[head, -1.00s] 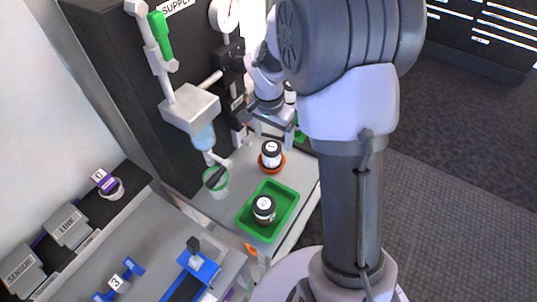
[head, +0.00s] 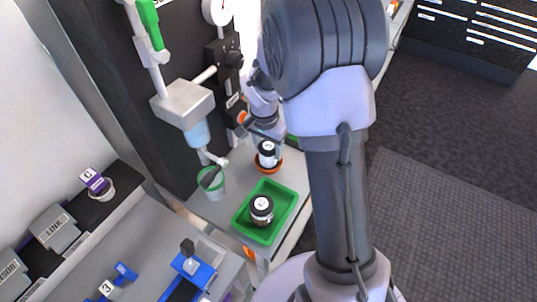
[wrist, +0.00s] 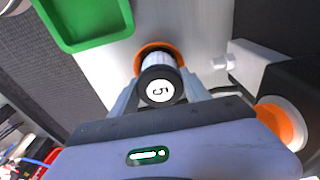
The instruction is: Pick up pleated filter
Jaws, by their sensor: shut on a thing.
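The pleated filter (wrist: 158,62) has a white ribbed body and a black cap with a white disc marked 5. It stands in or just above a round orange-brown dish (wrist: 140,57); I cannot tell whether its base touches. My gripper (wrist: 161,92) is shut on it, one finger on each side. In the head view the filter (head: 267,153) shows with its dark cap and white disc above the dish (head: 268,166). My gripper (head: 264,135) reaches it from behind, partly hidden by my arm.
A green tray (head: 289,196) holding a dark-capped jar (head: 262,208) is in front of the dish. A green-rimmed cup (head: 213,184) stands left, below a grey box with a spout (head: 183,103). A black block with an orange ring (wrist: 280,122) is close beside my gripper.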

